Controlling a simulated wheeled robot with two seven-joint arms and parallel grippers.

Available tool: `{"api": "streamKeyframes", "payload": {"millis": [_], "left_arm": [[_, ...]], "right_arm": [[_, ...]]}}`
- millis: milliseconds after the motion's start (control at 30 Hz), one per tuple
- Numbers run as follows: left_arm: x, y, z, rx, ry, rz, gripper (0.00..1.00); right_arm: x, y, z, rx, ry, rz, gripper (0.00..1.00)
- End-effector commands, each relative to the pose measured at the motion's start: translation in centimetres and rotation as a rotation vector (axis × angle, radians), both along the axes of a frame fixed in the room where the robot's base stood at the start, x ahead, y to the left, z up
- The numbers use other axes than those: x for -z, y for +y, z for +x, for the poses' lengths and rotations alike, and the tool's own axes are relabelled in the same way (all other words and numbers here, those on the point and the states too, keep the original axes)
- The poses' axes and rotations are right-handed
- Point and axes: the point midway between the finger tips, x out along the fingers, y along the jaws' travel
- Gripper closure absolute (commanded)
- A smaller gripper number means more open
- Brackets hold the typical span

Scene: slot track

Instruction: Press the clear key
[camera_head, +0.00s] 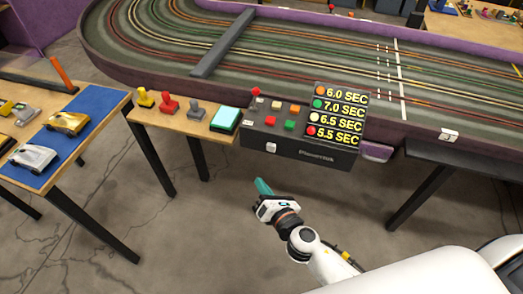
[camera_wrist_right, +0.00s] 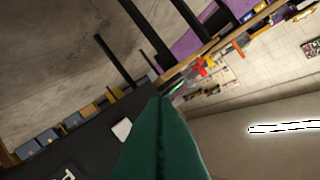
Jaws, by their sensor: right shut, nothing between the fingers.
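A dark timer box (camera_head: 255,160) stands at the track's near edge, with a lit board of four times replaced in words as several yellow readings. A small white key (camera_head: 271,147) sits on its front face, left of the lettering; it also shows in the right wrist view (camera_wrist_right: 122,129). No readable label tells which key is the clear key. My right gripper (camera_head: 263,186), with teal fingers, is shut and empty, below and in front of the box, apart from the white key in the head view. In the wrist view its fingers (camera_wrist_right: 160,105) appear beside the key. My left gripper is out of view.
Red, white, orange and green controls (camera_head: 289,125) sit on the box top. Left of it are a cyan pad (camera_head: 226,118) and yellow, red and grey stamp-like pieces. A table with toy cars (camera_head: 34,157) stands at left. Open floor lies below the box.

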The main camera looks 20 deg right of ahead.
Motion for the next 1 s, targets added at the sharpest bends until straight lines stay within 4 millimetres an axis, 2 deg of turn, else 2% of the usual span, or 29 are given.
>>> {"api": "streamKeyframes", "payload": {"millis": [533, 1000], "left_arm": [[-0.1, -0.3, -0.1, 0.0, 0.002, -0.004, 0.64], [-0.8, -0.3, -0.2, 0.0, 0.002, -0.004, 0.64]], "right_arm": [[-0.5, -0.3, 0.6, -0.004, -0.014, -0.015, 1.0], [-0.5, -3.7, 5.7, -0.005, -0.014, -0.014, 1.0]]}}
